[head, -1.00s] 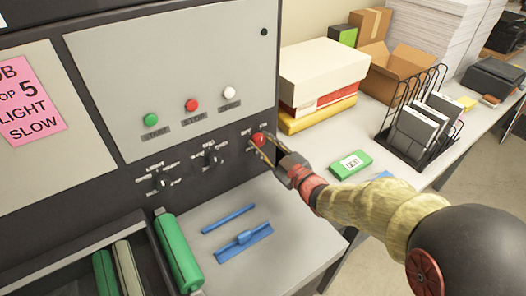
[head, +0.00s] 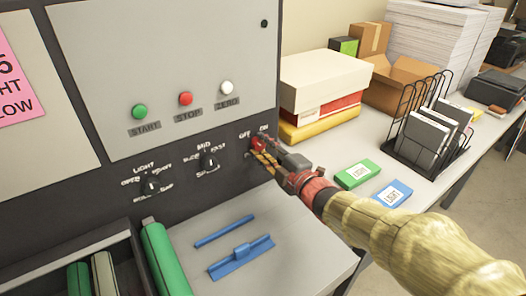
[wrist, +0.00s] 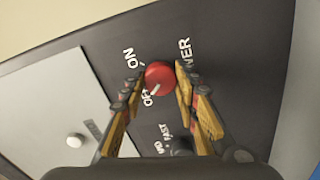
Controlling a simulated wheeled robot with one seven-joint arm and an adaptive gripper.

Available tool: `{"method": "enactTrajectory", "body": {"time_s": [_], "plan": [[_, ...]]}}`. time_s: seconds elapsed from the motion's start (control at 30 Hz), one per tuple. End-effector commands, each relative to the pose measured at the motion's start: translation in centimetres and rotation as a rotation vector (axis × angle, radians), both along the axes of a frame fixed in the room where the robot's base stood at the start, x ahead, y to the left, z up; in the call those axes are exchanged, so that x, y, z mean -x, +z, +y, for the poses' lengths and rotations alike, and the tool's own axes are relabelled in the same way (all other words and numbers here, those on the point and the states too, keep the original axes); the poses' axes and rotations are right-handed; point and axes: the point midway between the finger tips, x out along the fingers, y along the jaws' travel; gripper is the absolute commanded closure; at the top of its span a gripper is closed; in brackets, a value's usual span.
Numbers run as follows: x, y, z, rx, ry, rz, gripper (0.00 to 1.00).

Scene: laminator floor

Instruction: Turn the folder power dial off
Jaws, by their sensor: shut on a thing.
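The red power dial (head: 257,144) is at the right end of the dark control panel, below its OFF and ON labels. In the wrist view the dial (wrist: 159,76) shows a white pointer mark on the side toward the OFF label (wrist: 148,98); the ON label (wrist: 129,58) is farther round. My gripper (head: 262,150) reaches the dial from the right. In the wrist view its yellow fingers (wrist: 160,82) stand on both sides of the dial, shut on it. The fingertips' exact contact is hard to make out.
Two black dials (head: 151,185) (head: 208,161) sit left on the panel, under green, red and white buttons. A grey shelf (head: 300,245) with blue parts lies below. Green (head: 358,174) and blue (head: 393,194) LIGHT packs lie on the table at right.

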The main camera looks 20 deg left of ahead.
Motion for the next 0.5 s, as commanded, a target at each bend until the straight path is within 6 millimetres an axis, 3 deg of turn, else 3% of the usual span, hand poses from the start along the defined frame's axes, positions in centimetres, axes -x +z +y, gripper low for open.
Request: {"method": "enactTrajectory", "body": {"time_s": [0.5], "plan": [[0.05,-0.21,0.03,0.065,0.001,-0.071,0.94]]}}
